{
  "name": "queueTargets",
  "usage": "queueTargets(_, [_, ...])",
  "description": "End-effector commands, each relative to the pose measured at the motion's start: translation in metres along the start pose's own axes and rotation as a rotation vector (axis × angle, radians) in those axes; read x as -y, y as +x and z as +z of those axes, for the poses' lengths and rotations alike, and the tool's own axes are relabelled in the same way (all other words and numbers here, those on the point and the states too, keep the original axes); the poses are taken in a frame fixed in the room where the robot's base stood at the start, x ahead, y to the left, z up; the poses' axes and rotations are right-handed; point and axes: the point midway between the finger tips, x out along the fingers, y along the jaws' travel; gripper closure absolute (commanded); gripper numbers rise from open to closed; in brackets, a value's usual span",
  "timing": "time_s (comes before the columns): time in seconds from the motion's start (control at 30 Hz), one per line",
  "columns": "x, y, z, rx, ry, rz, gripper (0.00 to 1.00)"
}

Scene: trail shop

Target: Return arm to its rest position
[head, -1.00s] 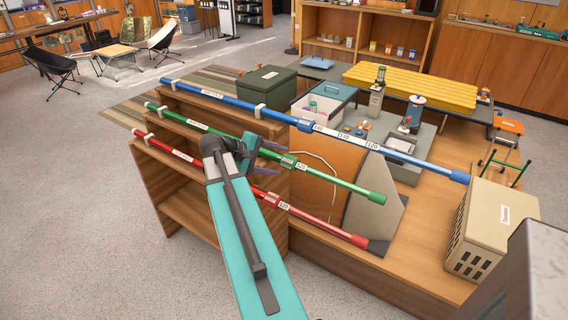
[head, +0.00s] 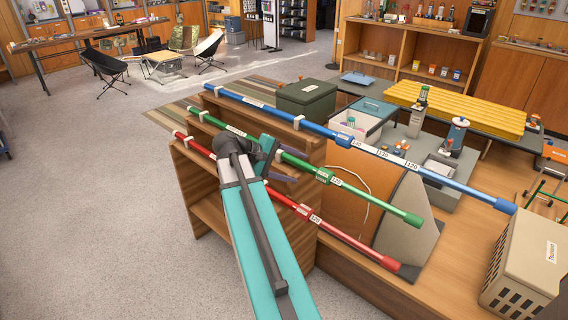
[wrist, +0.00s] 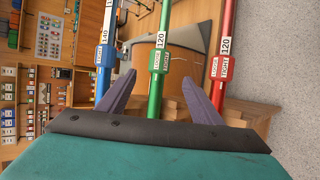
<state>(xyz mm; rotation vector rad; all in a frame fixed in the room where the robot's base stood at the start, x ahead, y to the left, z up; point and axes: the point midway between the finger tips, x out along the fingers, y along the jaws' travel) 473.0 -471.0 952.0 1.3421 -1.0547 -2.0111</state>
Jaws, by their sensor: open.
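My gripper (head: 287,166) is open at the end of my teal arm, beside the middle of the green pole (head: 390,207). In the wrist view the two purple-grey fingers stand apart, and the green pole (wrist: 156,85) runs through the gap between them. I cannot tell how deep the pole sits between the fingers. The blue pole (head: 262,108) lies behind, and the red pole (head: 345,237) lies in front, partly hidden by my arm. All three poles rest in white holders on the wooden stand (head: 205,202).
A beige crate (head: 527,255) stands at the counter's right end. A green box (head: 307,97), a yellow ridged pad (head: 455,108) and small stove gear (head: 453,135) lie behind the poles. Open grey floor (head: 90,230) lies to the left.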

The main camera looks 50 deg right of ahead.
Motion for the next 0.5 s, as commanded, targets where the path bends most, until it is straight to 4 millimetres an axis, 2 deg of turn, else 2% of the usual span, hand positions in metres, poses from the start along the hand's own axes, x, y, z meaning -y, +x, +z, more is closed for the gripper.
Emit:
queueTargets(0.27, [0.000, 0.000, 0.000, 0.000, 0.000, 0.000, 0.40])
queueTargets(0.33, [0.004, -0.006, -0.004, -0.010, -0.008, 0.003, 0.40])
queueTargets(0.5, [0.037, -0.013, -0.018, -0.021, -0.067, 0.006, 0.40])
